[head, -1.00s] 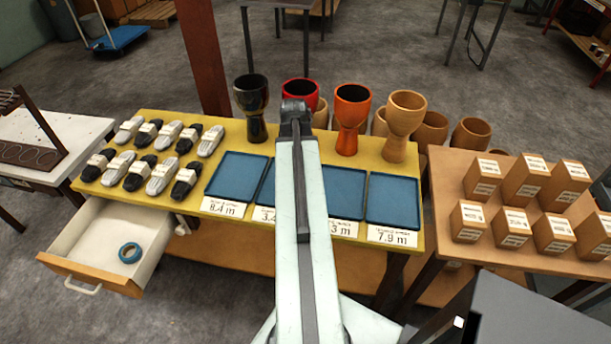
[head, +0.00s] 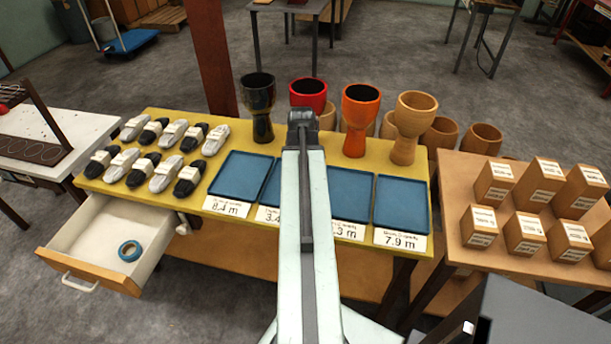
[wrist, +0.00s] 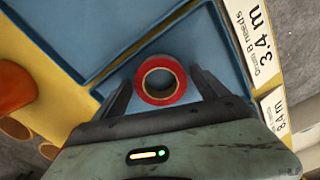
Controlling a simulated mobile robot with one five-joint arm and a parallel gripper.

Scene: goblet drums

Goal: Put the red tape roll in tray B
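The red tape roll (wrist: 161,80) shows in the wrist view, lying flat over a blue tray (wrist: 222,60) whose label (wrist: 255,40) reads 3.4 m and seems to say drum B. My gripper (wrist: 161,82) is around the roll, one dark finger on each side. A narrow gap shows between each finger and the roll, so it looks open. In the head view, my raised arm hides the gripper, the roll and part of this tray (head: 270,192).
Other blue trays stand beside it, labelled 8.4 m (head: 240,177) and 7.9 m (head: 402,205). Goblet drums (head: 360,115) stand behind. Bundled dark and pale pieces (head: 160,150) lie left. An open drawer (head: 95,235) holds a blue tape roll (head: 130,250). Boxes (head: 525,233) stand right.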

